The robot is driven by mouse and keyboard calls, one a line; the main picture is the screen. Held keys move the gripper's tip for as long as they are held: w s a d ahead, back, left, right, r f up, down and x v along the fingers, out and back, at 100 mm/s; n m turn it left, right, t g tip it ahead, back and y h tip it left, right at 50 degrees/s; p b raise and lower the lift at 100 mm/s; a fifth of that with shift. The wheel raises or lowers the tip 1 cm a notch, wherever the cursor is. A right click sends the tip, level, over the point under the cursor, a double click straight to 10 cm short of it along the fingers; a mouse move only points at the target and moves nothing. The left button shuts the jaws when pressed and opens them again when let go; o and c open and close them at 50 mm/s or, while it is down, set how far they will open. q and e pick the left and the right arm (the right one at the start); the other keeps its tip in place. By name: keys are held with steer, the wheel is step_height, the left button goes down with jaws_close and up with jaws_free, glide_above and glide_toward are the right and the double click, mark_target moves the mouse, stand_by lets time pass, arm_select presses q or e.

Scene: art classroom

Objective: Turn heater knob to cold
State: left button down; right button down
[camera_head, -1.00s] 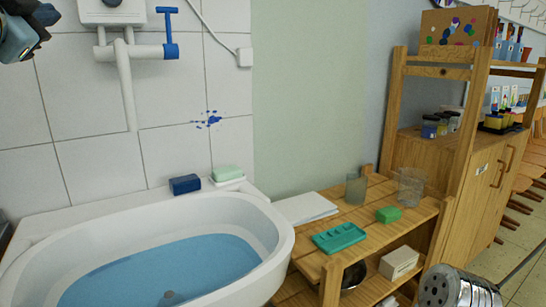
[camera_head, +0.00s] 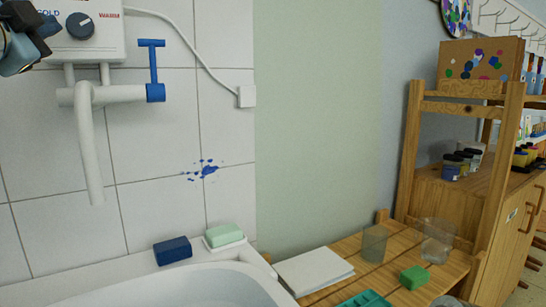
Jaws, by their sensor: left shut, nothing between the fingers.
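The white heater (camera_head: 95,48) hangs on the tiled wall at the upper left of the head view, its top cut off by the frame. Its dark round knob (camera_head: 80,26) sits on the front panel, between a "COLD" label on the left and a "WARM" label on the right. The knob's exact pointing is too small to tell. My left gripper (camera_head: 50,25) comes in at the top left corner, shut and empty. In the picture it is just left of the knob, covering part of the panel near "COLD"; contact does not show. My right gripper is not in view.
Below the heater are a white spout (camera_head: 90,150) and a blue-handled tap (camera_head: 153,70). A white basin (camera_head: 215,285) stands underneath, with a blue block (camera_head: 173,250) and green soap (camera_head: 224,235) behind it. A wooden shelf (camera_head: 340,259) with cups is at right.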

arm_select(q)
steer(key=shift+w+a, duration=0.25)
steer(key=shift+w, duration=0.2)
